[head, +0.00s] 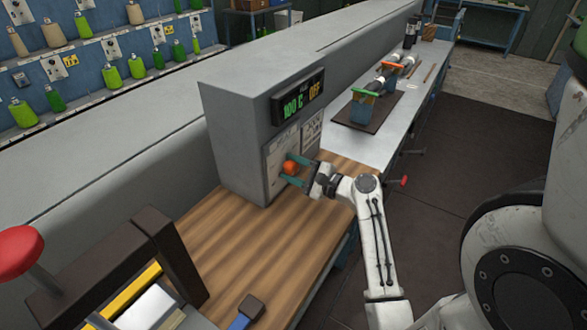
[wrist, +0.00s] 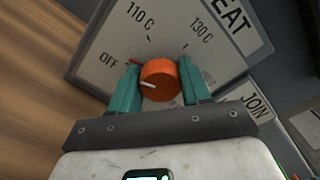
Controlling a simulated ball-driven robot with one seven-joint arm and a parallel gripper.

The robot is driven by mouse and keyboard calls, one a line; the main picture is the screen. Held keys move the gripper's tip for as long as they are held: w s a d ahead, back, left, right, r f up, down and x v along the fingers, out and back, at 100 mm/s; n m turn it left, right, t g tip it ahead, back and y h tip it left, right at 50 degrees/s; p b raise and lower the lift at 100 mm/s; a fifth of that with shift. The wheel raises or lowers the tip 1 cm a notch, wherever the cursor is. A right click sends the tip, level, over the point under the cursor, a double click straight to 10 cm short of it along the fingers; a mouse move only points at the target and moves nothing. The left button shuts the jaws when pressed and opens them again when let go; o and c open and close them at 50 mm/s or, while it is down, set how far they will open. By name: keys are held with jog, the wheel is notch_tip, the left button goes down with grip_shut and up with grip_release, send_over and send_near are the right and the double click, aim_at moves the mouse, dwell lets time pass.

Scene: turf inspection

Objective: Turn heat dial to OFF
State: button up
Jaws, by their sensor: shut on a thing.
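The orange heat dial (head: 290,167) is on the front panel of a grey box-shaped machine (head: 238,137) at the centre of the head view. In the wrist view the dial (wrist: 159,78) sits between the teal fingers of my gripper (wrist: 161,86), which is shut on it from both sides. The dial plate (wrist: 101,67) is marked OFF, 110 C and 130 C. A small red tip shows at the dial's upper left, towards OFF. A white mark crosses the dial's face. The machine's display (head: 297,97) reads 100 C in green and OFF in orange.
A wooden worktop (head: 200,236) lies below the machine. A dark tray (head: 368,108) with tools stands on the bench behind. Dark floor lies to the right.

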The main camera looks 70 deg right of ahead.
jog(key=shift+n+b, duration=0.5)
jog(key=shift+n, duration=0.5)
jog(key=shift+r+n, duration=0.1)
jog(key=shift+n, duration=0.2)
jog(key=o, duration=1)
jog(key=b+v, duration=0.1)
jog(key=v, duration=0.9)
jog(key=shift+s+b, duration=0.35)
jog(key=shift+s, duration=0.05)
